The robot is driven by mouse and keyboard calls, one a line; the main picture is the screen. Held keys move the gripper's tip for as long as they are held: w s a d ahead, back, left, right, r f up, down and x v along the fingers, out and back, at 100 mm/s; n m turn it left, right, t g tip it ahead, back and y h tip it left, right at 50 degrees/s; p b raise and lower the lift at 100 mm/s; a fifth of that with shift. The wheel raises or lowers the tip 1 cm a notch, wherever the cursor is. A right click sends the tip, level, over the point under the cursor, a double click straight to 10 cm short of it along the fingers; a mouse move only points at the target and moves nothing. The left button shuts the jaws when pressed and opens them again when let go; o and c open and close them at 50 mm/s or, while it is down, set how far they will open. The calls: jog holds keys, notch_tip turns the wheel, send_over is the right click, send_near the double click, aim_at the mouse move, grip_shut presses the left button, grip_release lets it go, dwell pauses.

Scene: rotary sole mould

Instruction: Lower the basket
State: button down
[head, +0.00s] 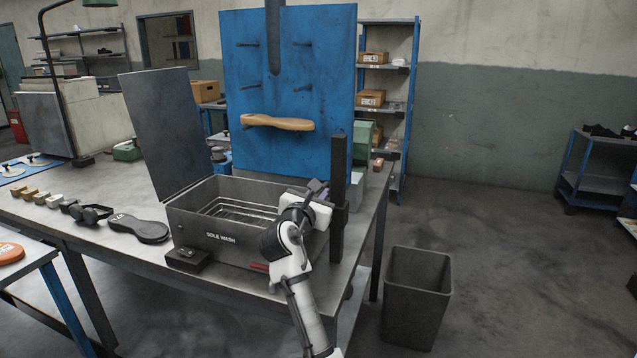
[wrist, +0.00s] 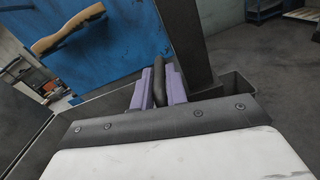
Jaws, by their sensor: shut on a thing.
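The wire basket (head: 238,208) shows inside the grey metal tank marked "SOLE WASH" (head: 215,239), its thin rods visible below the tank rim. How deep it sits is hard to tell, and its right part is hidden behind my arm. My gripper (head: 317,187) is at the tank's right end, close to a dark upright post (head: 339,170). In the wrist view its purple fingers (wrist: 159,88) are shut on a dark rounded handle (wrist: 158,72), which appears to be the basket's. The tank's lid (head: 165,130) stands open at the left.
A blue board (head: 290,85) with pegs and a tan sole (head: 277,122) rises behind the tank. A black sole (head: 138,228) and small blocks lie left on the bench (head: 110,240). A grey bin (head: 416,295) stands on the floor at right.

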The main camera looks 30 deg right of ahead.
jog(key=shift+f, duration=0.4)
jog(key=c, duration=1.7)
grip_release()
jog(key=shift+w+a, duration=0.1)
jog(key=shift+r, duration=0.1)
jog(key=b+v, duration=0.2)
jog(key=v, duration=1.1)
jog(key=shift+s+a+b, duration=0.25)
jog(key=shift+a+b, duration=0.05)
jog(key=shift+b, duration=0.1)
